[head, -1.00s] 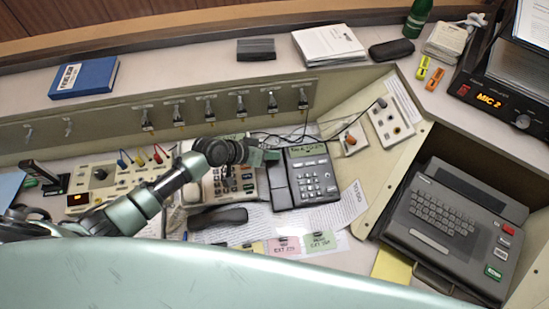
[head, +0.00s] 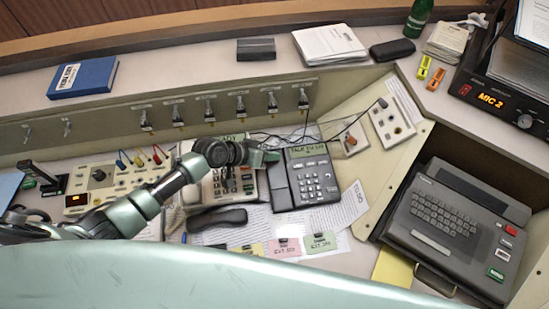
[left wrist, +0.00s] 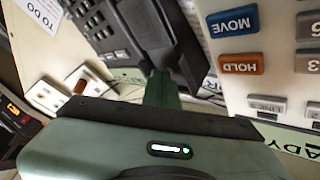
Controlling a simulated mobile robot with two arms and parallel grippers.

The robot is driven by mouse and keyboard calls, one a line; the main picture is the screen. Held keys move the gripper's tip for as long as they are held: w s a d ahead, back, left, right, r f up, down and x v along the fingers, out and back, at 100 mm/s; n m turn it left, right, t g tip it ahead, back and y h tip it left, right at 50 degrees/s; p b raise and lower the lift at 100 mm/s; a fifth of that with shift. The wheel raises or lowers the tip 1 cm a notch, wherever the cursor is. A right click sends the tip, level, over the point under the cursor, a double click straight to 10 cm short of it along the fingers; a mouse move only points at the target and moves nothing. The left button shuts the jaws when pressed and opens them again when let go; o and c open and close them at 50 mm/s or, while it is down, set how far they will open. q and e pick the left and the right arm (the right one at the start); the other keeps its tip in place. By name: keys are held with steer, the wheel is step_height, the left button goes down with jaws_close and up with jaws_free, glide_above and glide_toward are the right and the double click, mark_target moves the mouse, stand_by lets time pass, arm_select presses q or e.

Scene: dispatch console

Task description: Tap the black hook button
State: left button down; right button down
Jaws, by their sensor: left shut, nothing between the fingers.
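The black desk phone (head: 318,185) lies on the console, with a number pad and a small green display; it also shows in the left wrist view (left wrist: 95,25). Its dark cradle side (head: 280,187) is on the left. I cannot make out a separate hook button; it may be hidden by my fingers. My left gripper (head: 270,156) is shut and empty, at the upper end of that cradle side. In the left wrist view the green fingertips (left wrist: 162,88) meet the cradle's edge in the picture; contact is unclear. My right gripper is out of view.
A beige phone (head: 222,183) with MOVE and HOLD keys stands left of the black phone, under my wrist. A loose black handset (head: 217,218) lies in front of it. A row of toggle switches (head: 240,103) lines the panel behind. A grey keyboard unit (head: 440,220) sits at right.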

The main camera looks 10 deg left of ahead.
arm_select(q)
steer(key=shift+f+b, duration=0.3)
steer(key=shift+s+f, duration=0.2)
steer(key=shift+s, duration=0.05)
stand_by(0.5)
steer(key=shift+r+p, duration=0.5)
steer(key=shift+p, duration=0.1)
steer(key=shift+r, duration=0.5)
steer(key=shift+w+r+p, duration=0.1)
steer(key=shift+w+p, duration=0.05)
steer(key=shift+p, duration=0.2)
steer(key=shift+r, duration=0.25)
steer(key=r+p, duration=0.4)
steer(key=p, duration=0.1)
steer(key=shift+s+d+r, duration=0.2)
steer(key=shift+s+r, duration=0.05)
steer(key=shift+s, duration=0.1)
steer(key=shift+f, duration=0.1)
